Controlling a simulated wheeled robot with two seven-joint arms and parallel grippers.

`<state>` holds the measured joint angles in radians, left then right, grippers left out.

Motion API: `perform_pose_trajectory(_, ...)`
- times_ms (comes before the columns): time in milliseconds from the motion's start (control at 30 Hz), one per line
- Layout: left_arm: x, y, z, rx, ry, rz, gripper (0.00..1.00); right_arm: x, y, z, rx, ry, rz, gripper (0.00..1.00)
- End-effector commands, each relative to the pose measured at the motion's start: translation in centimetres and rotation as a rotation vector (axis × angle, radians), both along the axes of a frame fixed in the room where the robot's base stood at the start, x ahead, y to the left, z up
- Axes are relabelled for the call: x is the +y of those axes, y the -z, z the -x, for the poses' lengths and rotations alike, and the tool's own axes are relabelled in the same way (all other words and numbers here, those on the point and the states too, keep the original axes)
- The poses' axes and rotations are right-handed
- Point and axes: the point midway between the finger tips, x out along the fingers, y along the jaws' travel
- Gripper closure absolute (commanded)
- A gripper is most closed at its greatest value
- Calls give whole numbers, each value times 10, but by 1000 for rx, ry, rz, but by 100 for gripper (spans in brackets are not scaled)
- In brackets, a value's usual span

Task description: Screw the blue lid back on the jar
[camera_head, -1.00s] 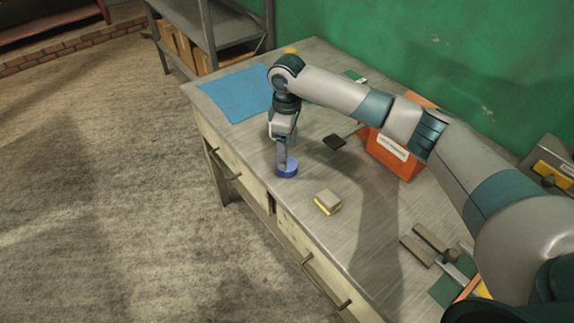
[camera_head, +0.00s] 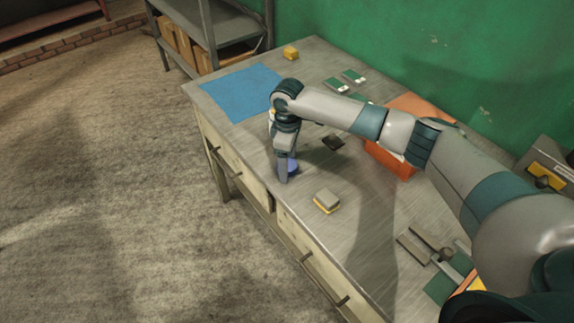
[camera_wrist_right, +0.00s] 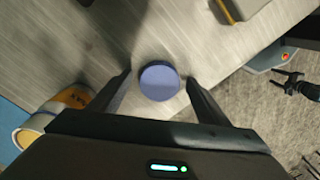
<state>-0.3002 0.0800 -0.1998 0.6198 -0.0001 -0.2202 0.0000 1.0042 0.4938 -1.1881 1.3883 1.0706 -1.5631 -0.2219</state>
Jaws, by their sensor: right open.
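The blue lid (camera_wrist_right: 159,82) lies on the metal tabletop, between the two spread fingers of my right gripper (camera_wrist_right: 158,80) in the right wrist view. The gripper is open, with a gap visible on each side of the lid. In the head view the right gripper (camera_head: 284,174) points down at the tabletop and partly covers the lid (camera_head: 293,165). An orange and white jar (camera_wrist_right: 68,100) stands at the left of the wrist view, partly cut off by the gripper body. In the head view my wrist mostly hides it. My left gripper is in neither view.
A blue mat (camera_head: 240,92) lies at the table's far left corner. A yellow and grey block (camera_head: 326,201) sits near the front edge. A dark flat item (camera_head: 333,142) and an orange bin (camera_head: 388,160) are to the right.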

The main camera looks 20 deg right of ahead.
Motion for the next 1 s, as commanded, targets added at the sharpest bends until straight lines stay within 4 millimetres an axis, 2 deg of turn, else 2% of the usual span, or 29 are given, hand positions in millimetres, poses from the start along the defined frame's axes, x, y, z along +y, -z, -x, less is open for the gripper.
perform_pose_trajectory(67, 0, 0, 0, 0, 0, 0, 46, 0, 0, 0, 0, 0, 0, 30)
perform_pose_trajectory(233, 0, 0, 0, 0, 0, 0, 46, 0, 0, 0, 0, 0, 0, 69)
perform_pose_trajectory(267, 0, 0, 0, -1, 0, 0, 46, 0, 0, 0, 0, 0, 0, 73)
perform_pose_trajectory(733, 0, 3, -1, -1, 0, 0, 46, 0, -5, 0, -1, 0, -1, 73)
perform_pose_trajectory(867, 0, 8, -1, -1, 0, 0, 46, 0, -14, -1, -1, 1, -2, 73)
perform_pose_trajectory(1000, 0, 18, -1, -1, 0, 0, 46, 0, -34, -2, -5, -1, -2, 73)
